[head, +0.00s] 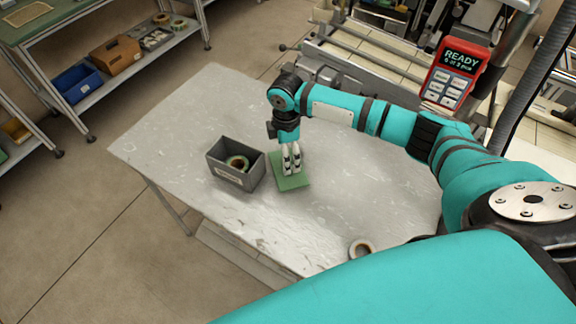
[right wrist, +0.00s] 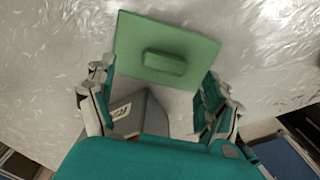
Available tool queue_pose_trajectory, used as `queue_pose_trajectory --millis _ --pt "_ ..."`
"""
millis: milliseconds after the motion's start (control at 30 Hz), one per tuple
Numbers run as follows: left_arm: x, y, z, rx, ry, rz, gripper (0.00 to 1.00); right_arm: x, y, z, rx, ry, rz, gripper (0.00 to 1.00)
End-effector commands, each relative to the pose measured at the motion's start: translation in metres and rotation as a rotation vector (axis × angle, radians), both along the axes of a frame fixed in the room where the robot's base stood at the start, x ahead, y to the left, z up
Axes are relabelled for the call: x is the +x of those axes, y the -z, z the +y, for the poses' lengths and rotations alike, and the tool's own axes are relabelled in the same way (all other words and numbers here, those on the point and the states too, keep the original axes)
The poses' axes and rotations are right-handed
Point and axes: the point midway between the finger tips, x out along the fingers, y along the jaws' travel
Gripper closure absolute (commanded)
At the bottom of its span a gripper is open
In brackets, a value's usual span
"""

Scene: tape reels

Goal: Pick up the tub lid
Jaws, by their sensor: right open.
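The tub lid (head: 292,184) is a flat green square plate lying on the metal table. In the right wrist view the lid (right wrist: 195,48) shows a raised block handle (right wrist: 163,62) at its middle. My right gripper (head: 291,172) points down over the lid in the head view. Its fingers are apart with nothing between them; whether the tips touch the lid or handle I cannot tell. A grey open tub (head: 240,181) with a label stands just left of the lid. It holds a tape reel (head: 238,163). My left gripper is not in view.
Another tape reel (head: 361,249) lies near the table's (head: 180,130) front right edge. The table's left part is clear. A machine with a red display unit (head: 457,72) stands behind. Shelves with a blue bin (head: 77,84) and a brown box (head: 115,55) stand at upper left.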

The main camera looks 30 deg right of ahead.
Motion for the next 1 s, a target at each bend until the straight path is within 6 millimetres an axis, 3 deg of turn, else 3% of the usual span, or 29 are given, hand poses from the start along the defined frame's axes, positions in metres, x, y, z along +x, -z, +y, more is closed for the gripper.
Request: queue_pose_trajectory --millis 100,233,533,1000 --pt "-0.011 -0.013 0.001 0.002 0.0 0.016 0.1 -0.007 0.016 -0.002 -0.001 0.001 0.006 0.15" --pt "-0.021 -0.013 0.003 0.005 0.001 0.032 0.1 -0.006 0.034 -0.002 -0.002 0.002 0.004 0.15" --pt "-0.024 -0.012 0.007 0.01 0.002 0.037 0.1 -0.006 0.04 -0.002 -0.001 0.0 0.001 0.15" --pt "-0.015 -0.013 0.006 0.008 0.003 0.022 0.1 -0.006 0.039 -0.002 -0.001 0.0 0.001 0.76"
